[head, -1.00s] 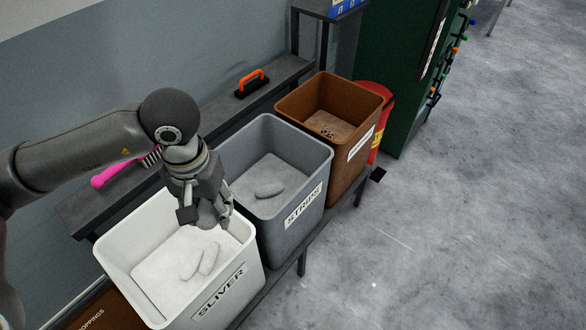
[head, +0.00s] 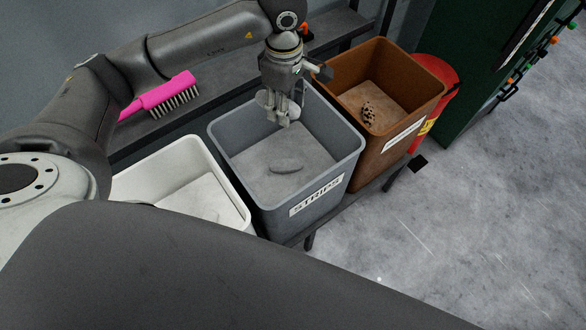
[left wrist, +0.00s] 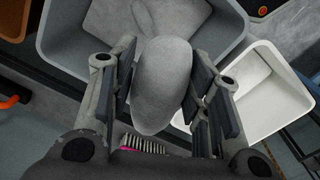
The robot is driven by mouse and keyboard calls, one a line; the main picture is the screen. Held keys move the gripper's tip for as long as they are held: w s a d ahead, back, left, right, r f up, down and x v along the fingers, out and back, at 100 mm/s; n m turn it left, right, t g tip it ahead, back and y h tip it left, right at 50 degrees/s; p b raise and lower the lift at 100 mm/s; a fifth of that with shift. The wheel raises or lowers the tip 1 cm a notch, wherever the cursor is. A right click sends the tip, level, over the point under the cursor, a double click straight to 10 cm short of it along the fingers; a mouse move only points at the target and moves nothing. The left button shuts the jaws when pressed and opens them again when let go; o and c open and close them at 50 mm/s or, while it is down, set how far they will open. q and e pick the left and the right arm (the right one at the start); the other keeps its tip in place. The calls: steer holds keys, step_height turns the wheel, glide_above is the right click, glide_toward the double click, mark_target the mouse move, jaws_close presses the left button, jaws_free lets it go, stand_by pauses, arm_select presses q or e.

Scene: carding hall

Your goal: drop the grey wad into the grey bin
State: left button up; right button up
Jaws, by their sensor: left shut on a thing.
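My left gripper (head: 282,118) is shut on a grey wad. In the left wrist view the wad (left wrist: 161,86) sits between the two finger pads of the gripper (left wrist: 162,95). In the head view the gripper is over the back part of the grey bin (head: 340,172), which is labelled STRIPS, and the wad is mostly hidden by the fingers. Another grey wad (head: 287,165) lies on the floor of the grey bin. The grey bin also shows in the left wrist view (left wrist: 68,62), beyond the held wad. My right gripper is out of view.
A white bin (head: 190,150) stands left of the grey bin. A brown bin (head: 425,92) with dark bits inside stands to its right. A pink brush (head: 160,96) lies on the shelf behind. A red extinguisher (head: 440,75) stands beyond the brown bin.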

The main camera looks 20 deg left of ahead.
arm_select(q)
steer(key=w+a+f+n+b, duration=0.2)
steer(key=w+f+n+b, duration=0.1)
steer(key=f+n, duration=0.5)
steer(key=w+a+f+n+b, duration=0.2)
steer(key=w+f+n+b, duration=0.1)
steer(key=f+n, duration=0.6)
steer(key=shift+a+n+b, duration=0.25)
steer(key=shift+n+b, duration=0.4)
steer(key=shift+n, duration=0.55)
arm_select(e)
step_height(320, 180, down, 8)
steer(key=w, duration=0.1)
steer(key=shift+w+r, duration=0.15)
arm_select(q)
steer(key=shift+w+r, duration=0.1)
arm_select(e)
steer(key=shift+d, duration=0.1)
arm_select(q)
steer(key=o, duration=1.1)
steer(key=shift+r, duration=0.1)
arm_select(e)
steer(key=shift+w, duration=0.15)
arm_select(q)
step_height(320, 180, up, 12)
